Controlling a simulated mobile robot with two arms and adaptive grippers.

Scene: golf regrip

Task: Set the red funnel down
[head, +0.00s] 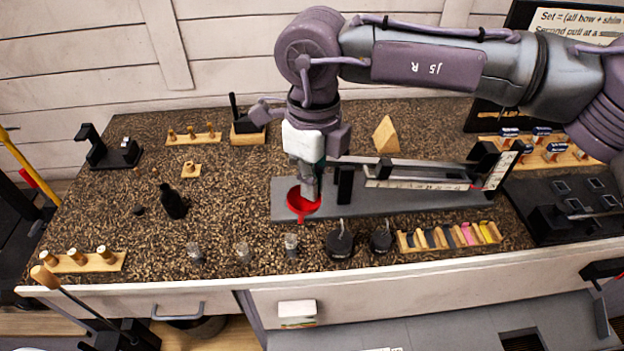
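The red funnel (301,206) is in the head view, near the left end of the grey base plate of the long scale. My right gripper (309,192) points down right at the funnel, with its fingertips overlapping the funnel's far side. The fingers look close together, but the funnel and the steep view hide whether they grip its rim. I cannot tell whether the funnel touches the plate or hangs just above it. My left gripper is not in view.
The scale's grey plate (430,203) carries a black post beside the gripper. Small glasses (243,254) and black weights (340,240) line the front edge. A dark bottle (173,201) stands left. The counter between bottle and plate is clear.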

